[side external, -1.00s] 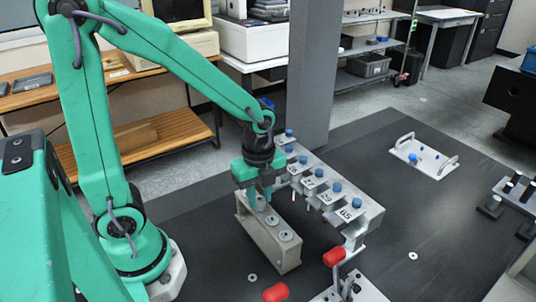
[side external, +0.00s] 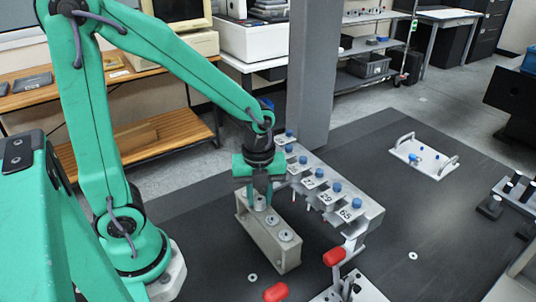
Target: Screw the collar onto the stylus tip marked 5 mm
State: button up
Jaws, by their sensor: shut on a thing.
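My gripper (side external: 260,198) points down over the far end of a beige block (side external: 266,238). It is shut on a small silver collar (side external: 260,203) at that end; whether the collar is clear of the block cannot be told. Two more silver round collars sit in the block's top, a middle one (side external: 272,220) and a near one (side external: 286,236). A grey rack (side external: 366,212) to the right holds several stylus tips with blue knobs (side external: 334,188) on top and white number labels. The labels are too small to read surely, so the 5 mm tip cannot be picked out.
A grey column (side external: 312,75) rises behind the rack. Red-ended clamp handles (side external: 334,257) stand in front of the rack. A white tray (side external: 425,170) with handles and small blue items lies at right. The dark table between rack and tray is clear.

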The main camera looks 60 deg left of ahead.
aim_at(260, 199)
jog(key=o, duration=0.9)
jog(key=shift+c, duration=0.2)
jog(key=shift+r, duration=3.85)
